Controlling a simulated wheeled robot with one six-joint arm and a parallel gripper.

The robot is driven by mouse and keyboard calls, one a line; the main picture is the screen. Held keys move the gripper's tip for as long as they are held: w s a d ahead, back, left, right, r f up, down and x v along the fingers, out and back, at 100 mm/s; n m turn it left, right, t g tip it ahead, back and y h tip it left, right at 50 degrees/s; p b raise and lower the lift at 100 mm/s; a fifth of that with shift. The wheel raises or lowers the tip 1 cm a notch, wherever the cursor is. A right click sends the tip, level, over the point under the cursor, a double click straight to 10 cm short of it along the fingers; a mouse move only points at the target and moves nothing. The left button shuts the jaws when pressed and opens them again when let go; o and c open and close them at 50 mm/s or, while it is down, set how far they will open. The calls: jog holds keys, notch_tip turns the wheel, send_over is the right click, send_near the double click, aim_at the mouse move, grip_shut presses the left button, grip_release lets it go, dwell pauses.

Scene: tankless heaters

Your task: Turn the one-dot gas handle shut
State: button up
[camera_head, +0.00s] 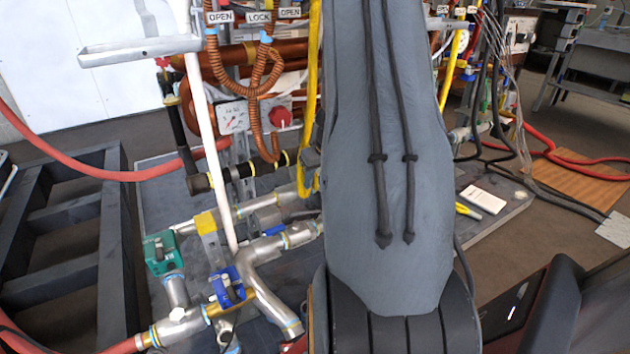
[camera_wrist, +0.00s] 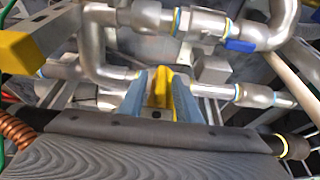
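In the wrist view my gripper (camera_wrist: 160,88) shows as two light blue fingers pointing away from the camera. A yellow handle-like part (camera_wrist: 161,80) fills the space between them, with no clear gap on either side. I cannot tell whether the fingers press on it. A second yellow block (camera_wrist: 20,50) is at the upper left of the wrist view. No dot marks can be made out on either. In the head view my grey arm covers the middle, and my gripper is hidden behind it. A yellow block (camera_head: 206,223) shows on the pipework left of the arm.
Silver pipes with a blue valve handle (camera_wrist: 239,45) lie close beyond my gripper. A dark horizontal pipe (camera_wrist: 255,142) runs close in front of the wrist camera. In the head view, a teal valve handle (camera_head: 162,252) and a blue one (camera_head: 227,287) are at lower left. A red hose (camera_head: 85,172) crosses the left side.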

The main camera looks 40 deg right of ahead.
grip_shut()
jog(key=shift+d+b, duration=0.1)
jog(key=shift+b, duration=0.3)
jog(key=shift+d+m+t+y+b, duration=0.15)
jog(key=shift+m+t+y+b, duration=0.2)
jog(key=shift+y+b, duration=0.6)
jog(key=shift+d+m+t+y+b, duration=0.1)
jog(key=shift+m+t+y+b, duration=0.2)
jog(key=shift+y, duration=0.95)
jog(key=t+y, duration=0.1)
jog(key=y, duration=0.2)
jog(key=shift+f+m, duration=0.1)
jog(key=shift+m, duration=0.25)
jog(key=shift+d+m+t+y+p, duration=0.1)
jog(key=shift+m+t+y+p, duration=0.3)
jog(key=shift+y, duration=0.6)
jog(key=shift+d+m+t+y, duration=0.1)
jog(key=shift+t+y, duration=0.45)
jog(key=shift+y, duration=0.45)
